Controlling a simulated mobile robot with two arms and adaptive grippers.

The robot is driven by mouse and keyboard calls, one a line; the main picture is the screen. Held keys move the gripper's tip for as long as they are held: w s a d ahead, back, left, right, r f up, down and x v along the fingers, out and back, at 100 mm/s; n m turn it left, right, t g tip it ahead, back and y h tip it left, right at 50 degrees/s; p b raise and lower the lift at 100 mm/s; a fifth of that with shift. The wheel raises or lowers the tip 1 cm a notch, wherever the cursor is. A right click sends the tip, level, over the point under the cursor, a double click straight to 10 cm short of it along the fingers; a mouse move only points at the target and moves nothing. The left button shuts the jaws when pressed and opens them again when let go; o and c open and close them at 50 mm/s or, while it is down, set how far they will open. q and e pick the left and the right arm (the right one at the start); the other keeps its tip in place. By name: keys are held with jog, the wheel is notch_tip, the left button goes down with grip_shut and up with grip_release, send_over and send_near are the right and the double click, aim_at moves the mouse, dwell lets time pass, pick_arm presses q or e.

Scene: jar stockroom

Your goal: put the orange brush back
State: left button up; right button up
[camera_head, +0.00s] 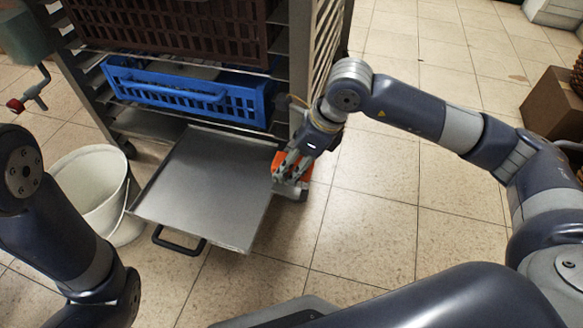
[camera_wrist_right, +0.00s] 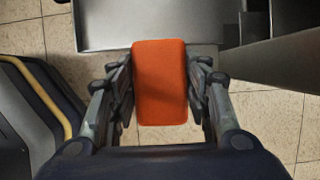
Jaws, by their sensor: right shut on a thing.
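The orange brush (camera_head: 306,166) is between the fingers of my right gripper (camera_head: 290,171). In the right wrist view the brush (camera_wrist_right: 160,82) shows as an orange block, and the fingers of my right gripper (camera_wrist_right: 160,95) close on its left and right sides. The brush is beside the right edge of a pulled-out grey tray (camera_head: 205,180). Whether it touches the tray or anything below cannot be told. My left arm shows at the left, but its gripper is out of view.
A metal rack (camera_head: 318,60) holds a blue crate (camera_head: 190,98) and a brown crate (camera_head: 165,30). A white bucket (camera_head: 90,190) stands left of the tray. A cardboard box (camera_head: 553,105) is at the far right. The tiled floor right of the rack is clear.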

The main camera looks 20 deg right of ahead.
jog(key=shift+w+d+f+b, duration=0.1)
jog(key=shift+w+d+b, duration=0.15)
jog(key=shift+w, duration=0.55)
jog(key=shift+w+d+f+b, duration=0.1)
jog(key=shift+w+b, duration=0.15)
jog(key=shift+w, duration=0.5)
notch_tip(320, 180, down, 4)
jog(key=b, duration=0.3)
jog(key=shift+r, duration=0.3)
jog(key=o, duration=1)
jog(key=shift+o, duration=0.2)
